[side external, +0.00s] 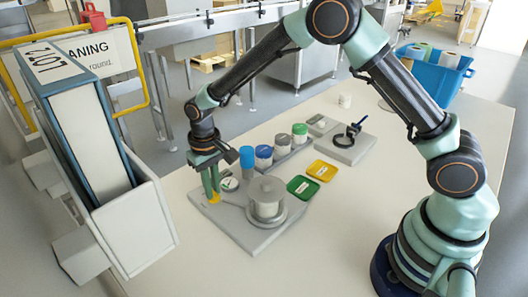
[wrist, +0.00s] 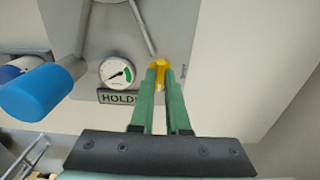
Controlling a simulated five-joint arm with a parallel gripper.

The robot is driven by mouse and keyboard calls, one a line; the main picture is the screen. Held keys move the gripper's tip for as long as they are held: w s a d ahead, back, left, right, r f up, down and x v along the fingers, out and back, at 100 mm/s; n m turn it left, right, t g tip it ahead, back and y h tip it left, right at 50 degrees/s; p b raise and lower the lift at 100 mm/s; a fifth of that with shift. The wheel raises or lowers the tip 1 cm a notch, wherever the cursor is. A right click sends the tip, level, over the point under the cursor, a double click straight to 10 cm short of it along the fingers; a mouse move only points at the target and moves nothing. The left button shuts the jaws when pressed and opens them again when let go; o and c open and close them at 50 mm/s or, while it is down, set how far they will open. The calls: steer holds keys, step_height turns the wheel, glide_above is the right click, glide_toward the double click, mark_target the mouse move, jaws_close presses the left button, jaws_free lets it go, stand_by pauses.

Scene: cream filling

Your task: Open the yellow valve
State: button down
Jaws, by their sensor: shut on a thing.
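The yellow valve (side external: 214,197) sits at the left end of a grey plate (side external: 247,240) on the table. In the wrist view the yellow valve (wrist: 160,66) shows at the tips of my gripper's green fingers. My gripper (side external: 211,190) points down and is shut on the valve; the fingers hide part of it. In the wrist view my gripper (wrist: 159,75) is right beside a round gauge (wrist: 117,73) with a needle and a green band. Below the gauge is a sign reading "HOLD" (wrist: 118,97), its right end hidden by a finger.
A metal cylinder (side external: 267,196) stands on the plate right of the valve. Green (side external: 302,187) and yellow (side external: 322,170) cards lie to the right. A tall binder (side external: 85,120) stands in a holder at left. The table's right front is clear.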

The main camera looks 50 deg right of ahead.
steer(key=c, duration=0.9)
jaws_free()
step_height(320, 180, up, 12)
steer(key=shift+r, duration=0.15)
